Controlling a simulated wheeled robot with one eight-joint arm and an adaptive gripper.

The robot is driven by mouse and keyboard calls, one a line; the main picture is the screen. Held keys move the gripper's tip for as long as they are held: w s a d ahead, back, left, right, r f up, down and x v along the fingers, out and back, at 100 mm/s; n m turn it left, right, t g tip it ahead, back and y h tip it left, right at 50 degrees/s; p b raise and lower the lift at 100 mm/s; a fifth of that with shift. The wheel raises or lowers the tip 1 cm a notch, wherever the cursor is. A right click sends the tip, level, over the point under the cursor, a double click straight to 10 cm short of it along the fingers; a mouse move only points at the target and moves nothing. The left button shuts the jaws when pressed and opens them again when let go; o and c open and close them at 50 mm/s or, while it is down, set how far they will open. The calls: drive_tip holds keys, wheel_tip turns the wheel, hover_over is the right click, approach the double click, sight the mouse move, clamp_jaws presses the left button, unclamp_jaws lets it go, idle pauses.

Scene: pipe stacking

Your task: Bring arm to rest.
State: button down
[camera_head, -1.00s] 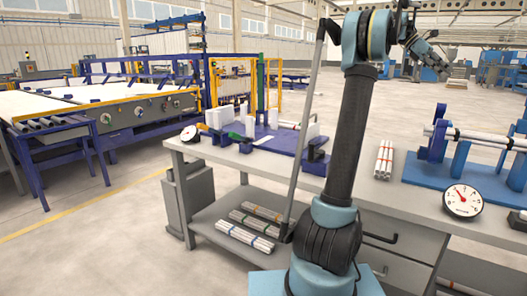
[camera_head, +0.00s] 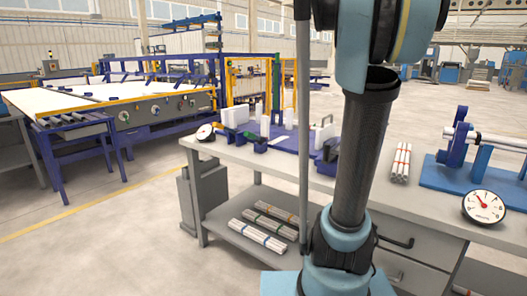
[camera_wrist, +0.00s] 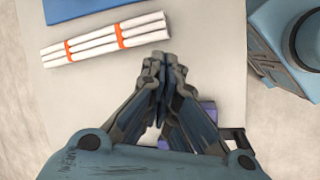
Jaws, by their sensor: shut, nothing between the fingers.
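My gripper (camera_wrist: 162,62) is shut and empty in the wrist view, its fingertips together above the grey bench top (camera_wrist: 205,40). A bundle of white pipes with orange bands (camera_wrist: 105,38) lies on the bench to the left of the fingertips in that view, apart from them. In the head view my arm (camera_head: 360,160) stands upright in front of the bench and runs out of the top of the picture. My gripper is not visible in the head view. The same orange-banded bundle (camera_head: 401,163) lies on the bench right of my arm.
A blue pipe stand (camera_head: 445,175) and a dial gauge (camera_head: 484,207) are on the bench at right. A purple fixture (camera_head: 285,138) lies behind my arm. Several banded pipe bundles (camera_head: 262,228) lie on the lower shelf (camera_head: 225,215). The floor at left (camera_head: 100,245) is clear.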

drive_tip(key=s+a+f+m+t+y, duration=0.1)
drive_tip(key=s+a+f+m, duration=0.1)
drive_tip(key=s+a+f, duration=0.3)
drive_tip(key=s+a+f+m+t+y, duration=0.1)
drive_tip(key=s+a+f+m+y, duration=0.1)
drive_tip(key=s+a+f, duration=0.4)
drive_tip(key=s+a+f+m+y, duration=0.1)
drive_tip(key=s+a+f+m, duration=0.1)
drive_tip(key=s+a+f, duration=0.4)
drive_tip(key=a+f, duration=0.4)
drive_tip(key=f, duration=0.6)
drive_tip(key=shift+s+a+t+y, duration=0.25)
drive_tip(key=shift+a+t+y, duration=0.05)
drive_tip(key=shift+t+y, duration=0.1)
drive_tip(key=shift+f, duration=0.1)
